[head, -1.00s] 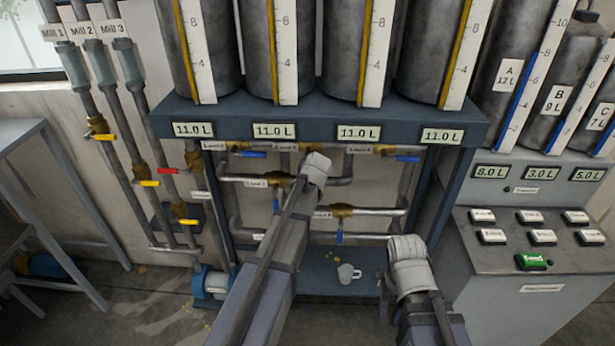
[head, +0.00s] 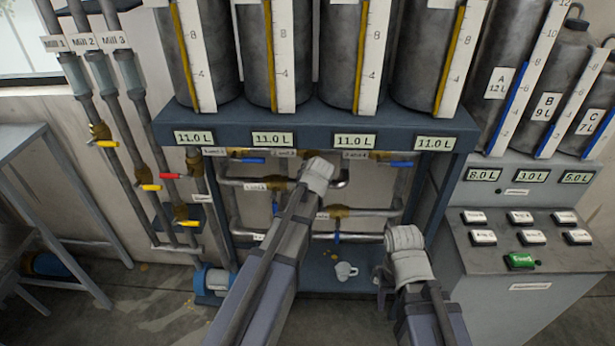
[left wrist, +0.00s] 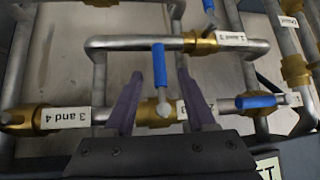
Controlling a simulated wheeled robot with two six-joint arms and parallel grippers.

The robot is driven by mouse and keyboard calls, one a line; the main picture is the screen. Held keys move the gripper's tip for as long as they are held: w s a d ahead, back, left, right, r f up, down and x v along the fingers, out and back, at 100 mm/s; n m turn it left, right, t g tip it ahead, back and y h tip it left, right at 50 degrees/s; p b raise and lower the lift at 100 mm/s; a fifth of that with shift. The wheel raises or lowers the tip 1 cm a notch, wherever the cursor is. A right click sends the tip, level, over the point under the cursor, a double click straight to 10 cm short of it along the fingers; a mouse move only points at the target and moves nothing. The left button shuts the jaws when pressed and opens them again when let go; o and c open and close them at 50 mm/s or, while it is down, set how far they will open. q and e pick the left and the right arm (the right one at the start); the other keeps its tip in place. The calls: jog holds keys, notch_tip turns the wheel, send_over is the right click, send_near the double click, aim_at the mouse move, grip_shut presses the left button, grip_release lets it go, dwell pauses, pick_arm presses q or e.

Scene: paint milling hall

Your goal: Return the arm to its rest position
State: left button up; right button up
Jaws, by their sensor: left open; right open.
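My left arm reaches up the middle of the head view to the pipework under the tanks; its gripper is hidden there behind its own wrist. In the left wrist view my left gripper (left wrist: 160,92) is open, with its two dark purple fingers apart. A brass valve with a blue lever (left wrist: 159,65) shows between the fingers; I cannot tell whether they touch it. My right arm is at the lower right of the head view. My right gripper (head: 383,284) is partly hidden below its wrist, open, near the lower shelf.
A blue rack (head: 315,123) carries several tanks above displays reading 11.0 L. A button console (head: 560,262) stands at right. Mill pipes (head: 125,150) and a metal table (head: 20,140) are at left. Floor is open at lower left.

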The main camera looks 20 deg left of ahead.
pick_arm(q)
jog(key=s+d+f+m+g+h+b, duration=0.1)
jog(key=s+d+f+m+g+b, duration=0.1)
jog(key=s+d, duration=0.4)
jog(key=s+d+f+m+g+h+b, duration=0.1)
jog(key=s+d+f+m+g+b, duration=0.1)
jog(key=s+d+f, duration=0.5)
jog(key=s+d+f+m+g+h+b, duration=0.1)
jog(key=s+d+f+m+g+b, duration=0.2)
jog(key=s, duration=1.3)
jog(key=d+f+m+g, duration=0.1)
jog(key=d+m, duration=0.1)
jog(key=d, duration=0.1)
jog(key=shift+s+d+f, duration=0.15)
jog(key=shift+s+f, duration=0.1)
jog(key=shift+s, duration=0.05)
